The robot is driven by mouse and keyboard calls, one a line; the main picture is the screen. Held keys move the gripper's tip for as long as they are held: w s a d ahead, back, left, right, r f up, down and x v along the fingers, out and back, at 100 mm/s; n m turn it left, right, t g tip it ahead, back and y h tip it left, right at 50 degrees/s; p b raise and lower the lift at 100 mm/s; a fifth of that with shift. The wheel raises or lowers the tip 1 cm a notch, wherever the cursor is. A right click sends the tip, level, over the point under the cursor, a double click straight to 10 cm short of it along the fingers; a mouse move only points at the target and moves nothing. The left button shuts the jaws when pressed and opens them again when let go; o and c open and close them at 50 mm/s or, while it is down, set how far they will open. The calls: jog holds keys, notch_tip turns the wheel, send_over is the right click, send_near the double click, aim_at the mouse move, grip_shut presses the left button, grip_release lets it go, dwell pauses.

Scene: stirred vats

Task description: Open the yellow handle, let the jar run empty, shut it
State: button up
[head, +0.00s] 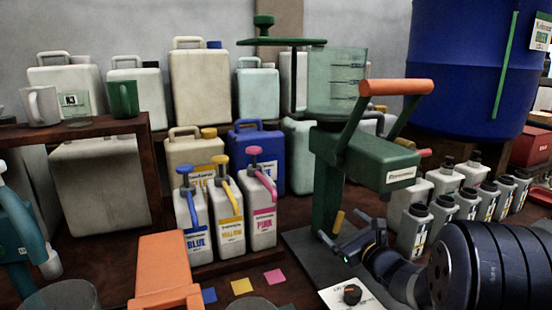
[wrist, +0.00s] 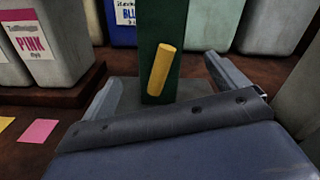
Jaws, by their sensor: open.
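The yellow handle (head: 338,222) is a short peg on the lower green post (head: 325,180) of the dispenser stand. In the wrist view the yellow handle (wrist: 163,68) leans slightly, its top to the right. The clear, graduated jar (head: 336,85) sits at the top of the stand; its fill level is hard to tell. My gripper (head: 343,228) is low in front of the post, its jaws apart. In the wrist view my gripper (wrist: 162,75) has one finger on each side of the handle, with gaps showing; nothing is held.
Pump bottles labelled blue (head: 195,222), yellow (head: 228,215) and pink (head: 262,210) stand left of the post. Several small bottles (head: 414,230) stand to the right. A white card with a dark knob (head: 352,295) lies near my arm. An orange-handled lever (head: 396,87) juts above.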

jog(key=shift+r+m+p, duration=0.2)
jog(key=shift+m+p, duration=1.7)
jog(key=shift+p, duration=1)
jog(key=v, duration=0.7)
jog(key=shift+w+r, duration=0.1)
jog(key=shift+s+d+r, duration=0.1)
jog(key=shift+s+r, duration=0.15)
jog(key=shift+s, duration=0.05)
jog(key=shift+r, duration=0.1)
